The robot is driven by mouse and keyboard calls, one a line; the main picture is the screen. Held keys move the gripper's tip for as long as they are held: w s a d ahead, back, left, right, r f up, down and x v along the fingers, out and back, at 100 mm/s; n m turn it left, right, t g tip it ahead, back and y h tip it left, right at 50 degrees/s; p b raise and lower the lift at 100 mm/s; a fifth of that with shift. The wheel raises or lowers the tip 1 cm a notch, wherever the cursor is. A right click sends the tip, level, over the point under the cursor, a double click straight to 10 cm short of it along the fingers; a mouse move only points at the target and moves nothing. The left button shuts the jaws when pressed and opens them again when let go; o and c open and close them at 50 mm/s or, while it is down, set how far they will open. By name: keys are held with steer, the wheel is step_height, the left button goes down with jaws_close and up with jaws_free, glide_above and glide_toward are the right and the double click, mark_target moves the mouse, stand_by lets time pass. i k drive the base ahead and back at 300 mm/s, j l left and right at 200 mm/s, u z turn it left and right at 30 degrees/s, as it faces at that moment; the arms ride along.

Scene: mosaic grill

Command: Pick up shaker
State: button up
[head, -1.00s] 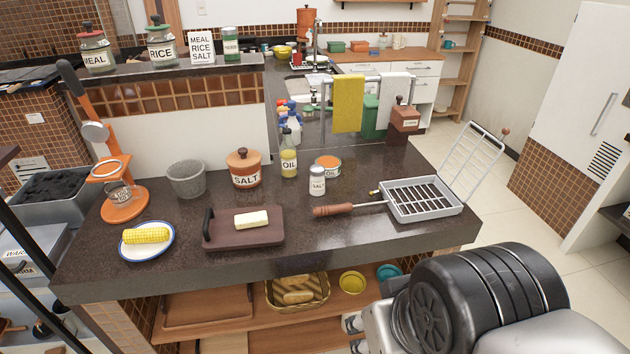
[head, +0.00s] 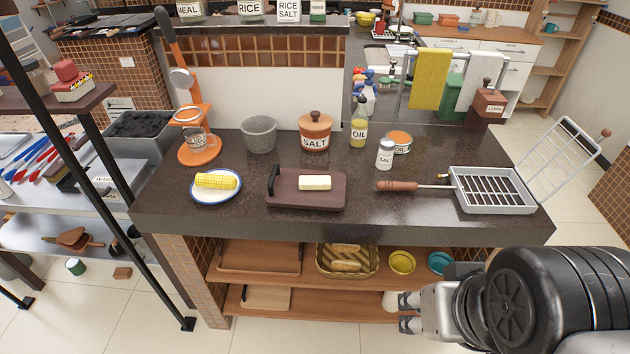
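The shaker (head: 385,155) is a small white bottle with a grey cap and a salt label. It stands upright on the dark counter (head: 340,222), in front of the orange-topped oil tin (head: 399,143) and just above the skewer's wooden handle. My gripper (head: 407,313) shows at the lower right of the head view, in front of the counter and lower than its top. Its two fingertips point left with a gap between them. It looks open and empty, well apart from the shaker.
An oil bottle (head: 359,130) and a lidded salt pot (head: 315,133) stand left of the shaker. A grill basket (head: 490,190) lies to the right. A tray with butter (head: 314,184), a corn plate (head: 216,184) and a grey mortar (head: 259,134) are further left. Shelves lie below.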

mark_target(385, 158)
steer(key=i+j, duration=0.8)
steer(key=i+l+z, duration=0.05)
steer(key=i, duration=0.05)
